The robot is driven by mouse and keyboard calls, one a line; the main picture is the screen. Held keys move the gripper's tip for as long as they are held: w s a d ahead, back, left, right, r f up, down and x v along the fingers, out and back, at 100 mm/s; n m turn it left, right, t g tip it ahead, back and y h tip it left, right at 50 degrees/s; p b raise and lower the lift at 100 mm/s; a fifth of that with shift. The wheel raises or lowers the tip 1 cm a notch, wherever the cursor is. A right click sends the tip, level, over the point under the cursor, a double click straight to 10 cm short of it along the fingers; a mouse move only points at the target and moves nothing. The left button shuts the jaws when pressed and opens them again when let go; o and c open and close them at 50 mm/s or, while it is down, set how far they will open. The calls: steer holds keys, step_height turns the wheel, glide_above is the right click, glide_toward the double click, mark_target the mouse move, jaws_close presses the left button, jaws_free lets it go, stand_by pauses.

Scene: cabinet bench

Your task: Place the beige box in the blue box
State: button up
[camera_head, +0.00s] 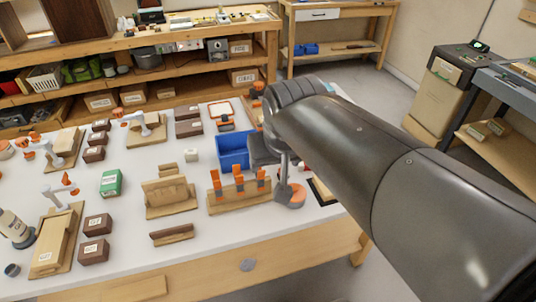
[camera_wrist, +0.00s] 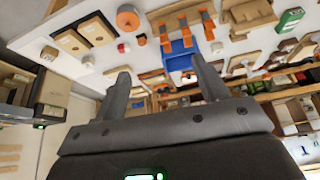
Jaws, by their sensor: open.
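The beige box looks to be the small pale cube (camera_head: 192,155) on the white table, just left of the blue box. A small pale cube beside the blue box also shows in the wrist view (camera_wrist: 217,47). The open-topped blue box (camera_head: 233,150) stands near the table's right part; it shows beyond my fingers in the wrist view (camera_wrist: 180,47). My gripper (camera_wrist: 164,78) is open, with nothing between its fingers. In the head view my gripper (camera_head: 268,150) is dark, just right of the blue box, partly hidden by my arm.
A wooden rack with orange clips (camera_head: 239,195) stands in front of the blue box. A wooden holder (camera_head: 170,197), a green box (camera_head: 111,183) and several brown boxes (camera_head: 97,225) occupy the table. Bare tabletop (camera_head: 140,245) shows at the front.

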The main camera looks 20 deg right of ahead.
steer(key=s+f, duration=0.2)
steer(key=s, duration=0.4)
steer(key=shift+n, duration=0.4)
